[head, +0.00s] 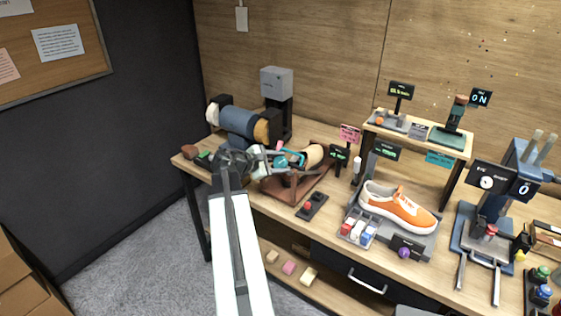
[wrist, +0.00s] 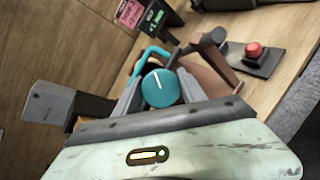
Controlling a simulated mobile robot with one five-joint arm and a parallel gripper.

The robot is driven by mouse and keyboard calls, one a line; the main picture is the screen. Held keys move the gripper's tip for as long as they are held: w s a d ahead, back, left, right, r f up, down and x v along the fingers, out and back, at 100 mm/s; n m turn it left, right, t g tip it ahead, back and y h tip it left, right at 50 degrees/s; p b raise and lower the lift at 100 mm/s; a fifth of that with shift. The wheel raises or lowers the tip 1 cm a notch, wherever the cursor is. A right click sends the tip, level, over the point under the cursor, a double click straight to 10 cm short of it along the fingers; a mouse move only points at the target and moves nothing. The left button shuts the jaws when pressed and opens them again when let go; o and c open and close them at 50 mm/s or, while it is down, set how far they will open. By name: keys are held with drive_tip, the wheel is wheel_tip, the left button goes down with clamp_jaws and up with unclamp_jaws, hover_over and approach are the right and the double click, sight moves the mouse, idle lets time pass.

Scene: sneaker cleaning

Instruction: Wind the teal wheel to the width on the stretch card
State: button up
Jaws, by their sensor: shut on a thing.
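The teal wheel (wrist: 160,88) faces the wrist camera, with a white line on its face. My gripper (wrist: 160,100) is shut on the wheel, one finger at each side. In the head view my gripper (head: 272,160) is at the left end of the stretcher, and the teal wheel (head: 283,167) is partly hidden by the fingers. The stretcher's brown stand (head: 290,187) bears a tan form (head: 313,154). The pink card (head: 349,133) stands behind it, also in the wrist view (wrist: 130,12); its writing is too small to read. A small black display (head: 339,156) with green text stands beside it.
A red-button box (head: 311,206) lies right of the stand. An orange sneaker (head: 398,207) sits on a grey tray farther right. A brush machine (head: 240,122) stands at the back left. A shelf (head: 440,140) rises behind the sneaker. Small blocks lie on the lower shelf.

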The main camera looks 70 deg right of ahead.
drive_tip(key=m+y+p, duration=0.1)
drive_tip(key=m+p, duration=0.1)
drive_tip(key=m, duration=0.2)
drive_tip(key=shift+a+r+m, duration=0.1)
drive_tip(key=shift+m, duration=0.2)
drive_tip(key=m+t+y+p, duration=0.1)
drive_tip(key=m+p, duration=0.1)
drive_tip(key=m, duration=0.1)
drive_tip(key=shift+s+m, duration=0.1)
drive_tip(key=shift+m, duration=0.2)
drive_tip(key=m+p, duration=0.1)
drive_tip(key=m, duration=0.1)
drive_tip(key=m+t+y+p, duration=0.1)
drive_tip(key=m, duration=0.1)
drive_tip(key=shift+a+f, duration=0.15)
drive_tip(key=shift+f, duration=0.05)
drive_tip(key=shift+f+m+t+p, duration=0.15)
drive_tip(key=shift+m+t+p, duration=0.3)
drive_tip(key=shift+m, duration=0.95)
drive_tip(key=o, duration=1.3)
drive_tip(key=shift+o, duration=0.2)
